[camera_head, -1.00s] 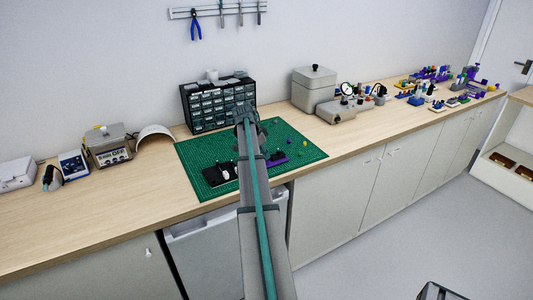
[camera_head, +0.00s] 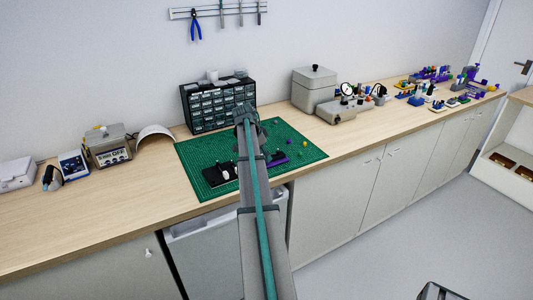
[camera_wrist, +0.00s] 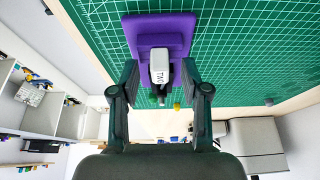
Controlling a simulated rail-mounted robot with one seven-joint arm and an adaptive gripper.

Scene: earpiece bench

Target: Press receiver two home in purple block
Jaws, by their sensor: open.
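The purple block (camera_wrist: 181,26) lies on the green cutting mat; in the head view the block (camera_head: 277,160) shows just right of my arm. Receiver two (camera_wrist: 160,66), a whitish piece with dark lettering "TWO" and a grey end, stands at the block in the wrist view. I cannot tell how deep it sits in the block. My gripper (camera_wrist: 160,80) is open, with one dark finger on each side of the receiver and visible gaps between. In the head view my arm hides the gripper's fingertips and the receiver.
The green mat (camera_head: 305,140) carries a black tray (camera_head: 212,180) with a white piece, left of my arm, and small coloured parts at right. A drawer cabinet (camera_head: 205,108) stands behind. A grey box and dial gauge (camera_head: 347,89) stand right.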

